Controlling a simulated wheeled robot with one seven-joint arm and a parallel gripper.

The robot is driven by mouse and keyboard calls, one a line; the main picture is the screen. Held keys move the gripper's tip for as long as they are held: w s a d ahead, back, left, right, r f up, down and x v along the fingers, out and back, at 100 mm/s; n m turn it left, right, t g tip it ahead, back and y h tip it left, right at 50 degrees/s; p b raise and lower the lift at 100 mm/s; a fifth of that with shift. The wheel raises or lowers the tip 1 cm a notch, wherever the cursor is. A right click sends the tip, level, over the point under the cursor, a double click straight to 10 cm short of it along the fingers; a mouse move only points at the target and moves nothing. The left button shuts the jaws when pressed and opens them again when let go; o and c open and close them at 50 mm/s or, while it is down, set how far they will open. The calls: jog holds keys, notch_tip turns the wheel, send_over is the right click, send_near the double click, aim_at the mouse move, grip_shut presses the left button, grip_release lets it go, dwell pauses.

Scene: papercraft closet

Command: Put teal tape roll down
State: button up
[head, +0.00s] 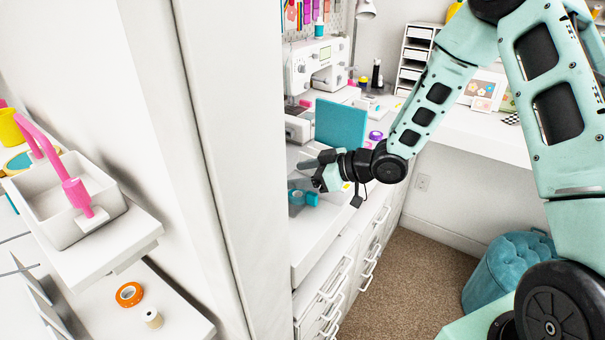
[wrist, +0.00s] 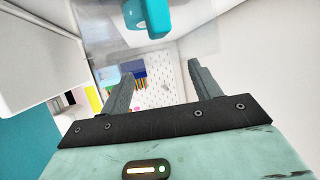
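The teal tape roll (head: 303,197) is on the white counter near its front left edge, partly cut off by the white wall panel. In the wrist view the tape roll (wrist: 152,20) shows at the top edge, beyond my fingertips and apart from them. My gripper (head: 306,170) is just above the roll in the head view. In the wrist view my gripper (wrist: 160,70) has its two fingers spread wide with nothing between them.
A teal upright board (head: 340,124) and a sewing machine (head: 315,66) stand behind on the counter (head: 310,238). A tall white panel (head: 225,150) blocks the left. An orange tape roll (head: 129,294) and a thread spool (head: 152,318) sit on a lower shelf. A teal pouf (head: 508,270) stands right.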

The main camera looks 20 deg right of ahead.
jog(key=shift+r+p, duration=0.4)
jog(key=shift+r, duration=0.1)
jog(key=shift+s+d+r, duration=0.1)
jog(key=shift+d+r, duration=0.15)
jog(key=b+v, duration=0.2)
jog(key=v, duration=0.9)
jog(key=s+a+m+g+h, duration=0.1)
jog(key=s+a+h, duration=0.1)
jog(key=a+h, duration=0.5)
jog(key=s+a+r+g+h, duration=0.1)
jog(key=s+a+g, duration=0.2)
jog(key=s, duration=0.9)
jog(key=s+a+r+m+g+h, duration=0.1)
jog(key=s+a+g, duration=0.3)
jog(key=s, duration=0.9)
jog(key=shift+a+g+h, duration=0.3)
jog(key=shift+a+h, duration=0.15)
jog(key=shift+h, duration=0.05)
